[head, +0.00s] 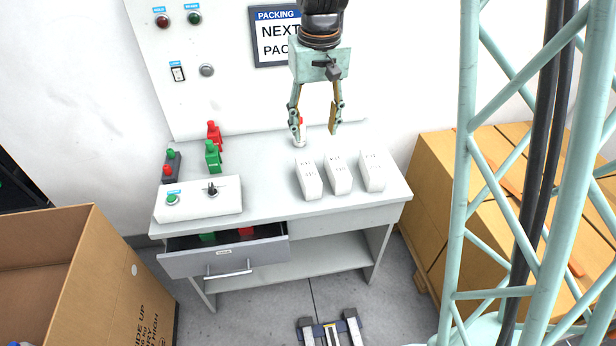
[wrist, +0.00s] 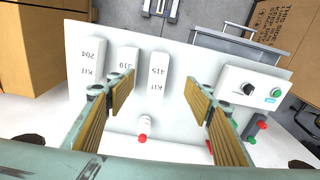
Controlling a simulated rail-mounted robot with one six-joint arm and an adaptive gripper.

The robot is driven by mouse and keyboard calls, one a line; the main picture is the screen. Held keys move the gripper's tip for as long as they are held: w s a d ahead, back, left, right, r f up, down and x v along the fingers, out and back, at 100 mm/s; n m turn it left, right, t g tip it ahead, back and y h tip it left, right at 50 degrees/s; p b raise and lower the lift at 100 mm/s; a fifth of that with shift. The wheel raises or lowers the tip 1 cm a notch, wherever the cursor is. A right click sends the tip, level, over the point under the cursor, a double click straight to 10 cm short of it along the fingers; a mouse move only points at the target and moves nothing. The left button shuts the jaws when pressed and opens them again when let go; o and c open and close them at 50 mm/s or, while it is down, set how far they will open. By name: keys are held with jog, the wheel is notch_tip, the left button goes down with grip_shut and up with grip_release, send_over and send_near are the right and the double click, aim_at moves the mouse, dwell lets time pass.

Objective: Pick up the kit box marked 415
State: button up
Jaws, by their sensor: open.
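The kit box marked 415 (wrist: 157,76) is a white upright-labelled block on the table, seen between my open fingers in the wrist view. In the head view it is the leftmost of three white boxes (head: 308,180), its marking too small to read there. My gripper (head: 316,134) is open and empty, above the back of the table, behind the boxes. Its two fingers also show in the wrist view (wrist: 159,82), apart from the box. Kit box 310 (wrist: 127,70) stands beside it, with kit box 204 (wrist: 92,72) farther along.
A small white item with a red top (wrist: 146,124) stands behind the boxes. A control box (head: 198,199) and red and green bottle-like items (head: 213,156) are at the left. The drawer (head: 225,262) below is open. Cartons (head: 450,195) stand at the right.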

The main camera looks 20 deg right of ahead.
send_over(307, 169)
jog(key=shift+g, duration=0.4)
notch_tip(307, 169, down, 13)
jog(key=shift+s+r+p, duration=0.1)
jog(key=shift+p, duration=0.25)
jog(key=shift+f+b, duration=0.55)
jog(key=shift+f, duration=3.75)
jog(key=shift+d+f+b, duration=0.1)
jog(key=shift+f+b, duration=0.4)
jog(key=shift+f, duration=2.15)
jog(key=c, duration=1.1)
